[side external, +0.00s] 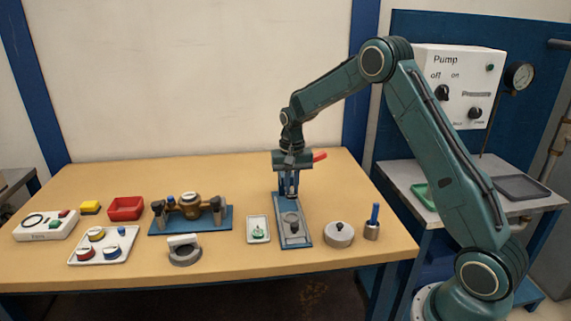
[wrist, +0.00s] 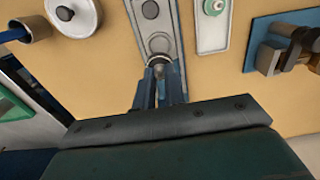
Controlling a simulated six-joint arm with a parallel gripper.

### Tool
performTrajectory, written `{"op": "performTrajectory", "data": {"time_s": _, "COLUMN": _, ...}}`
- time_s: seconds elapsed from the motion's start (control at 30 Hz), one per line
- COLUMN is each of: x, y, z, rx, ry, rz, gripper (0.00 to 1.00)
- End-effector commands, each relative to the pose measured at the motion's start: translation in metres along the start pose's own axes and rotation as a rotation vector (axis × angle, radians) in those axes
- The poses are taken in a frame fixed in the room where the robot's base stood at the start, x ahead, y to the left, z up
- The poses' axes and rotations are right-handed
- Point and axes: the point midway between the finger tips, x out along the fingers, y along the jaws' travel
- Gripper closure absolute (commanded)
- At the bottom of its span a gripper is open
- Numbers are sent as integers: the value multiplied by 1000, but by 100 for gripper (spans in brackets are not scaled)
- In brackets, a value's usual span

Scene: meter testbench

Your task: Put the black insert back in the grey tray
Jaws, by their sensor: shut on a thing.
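My gripper (side external: 290,194) points down over the far end of a narrow grey fixture on a blue base (side external: 301,240). In the wrist view its fingertips (wrist: 162,70) are shut on a small grey rounded part (wrist: 159,61) at the fixture's end. The fingers hide most of that part, and I cannot tell whether it is the black insert or is fixed there. A dark grey tray (side external: 523,187) lies on the side table at the right and looks empty.
A pale tray with a green piece (side external: 258,238) stands left of the fixture. A round grey lidded part (side external: 339,235) and a cup with a blue-handled tool (side external: 372,228) stand right of it. A brass meter (side external: 190,205) is further left. A green tray (side external: 424,196) shares the side table.

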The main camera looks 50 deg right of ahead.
Motion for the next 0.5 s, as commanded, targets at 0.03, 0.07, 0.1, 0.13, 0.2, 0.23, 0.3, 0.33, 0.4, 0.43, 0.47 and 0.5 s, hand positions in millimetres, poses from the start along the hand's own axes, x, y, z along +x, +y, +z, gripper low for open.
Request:
{"op": "performTrajectory", "data": {"time_s": 0.03, "x": 0, "y": 0, "z": 0, "rx": 0, "ry": 0, "rz": 0, "gripper": 100}}
{"op": "performTrajectory", "data": {"time_s": 0.07, "x": 0, "y": -1, "z": 0, "rx": 0, "ry": 0, "rz": 0, "gripper": 100}}
{"op": "performTrajectory", "data": {"time_s": 0.1, "x": 0, "y": -2, "z": 0, "rx": -1, "ry": 0, "rz": 0, "gripper": 100}}
{"op": "performTrajectory", "data": {"time_s": 0.13, "x": 1, "y": -3, "z": -1, "rx": -1, "ry": 0, "rz": 0, "gripper": 100}}
{"op": "performTrajectory", "data": {"time_s": 0.2, "x": 2, "y": -7, "z": -2, "rx": -2, "ry": 0, "rz": 0, "gripper": 100}}
{"op": "performTrajectory", "data": {"time_s": 0.23, "x": 2, "y": -10, "z": -3, "rx": -2, "ry": 1, "rz": 0, "gripper": 100}}
{"op": "performTrajectory", "data": {"time_s": 0.3, "x": 4, "y": -18, "z": -4, "rx": -2, "ry": 0, "rz": 0, "gripper": 100}}
{"op": "performTrajectory", "data": {"time_s": 0.33, "x": 5, "y": -22, "z": -5, "rx": -2, "ry": 1, "rz": -1, "gripper": 100}}
{"op": "performTrajectory", "data": {"time_s": 0.4, "x": 8, "y": -34, "z": -7, "rx": -4, "ry": 1, "rz": -1, "gripper": 100}}
{"op": "performTrajectory", "data": {"time_s": 0.43, "x": 9, "y": -39, "z": -8, "rx": -4, "ry": -1, "rz": 0, "gripper": 100}}
{"op": "performTrajectory", "data": {"time_s": 0.47, "x": 10, "y": -45, "z": -9, "rx": -4, "ry": 1, "rz": 0, "gripper": 100}}
{"op": "performTrajectory", "data": {"time_s": 0.5, "x": 12, "y": -52, "z": -10, "rx": -4, "ry": 1, "rz": 0, "gripper": 100}}
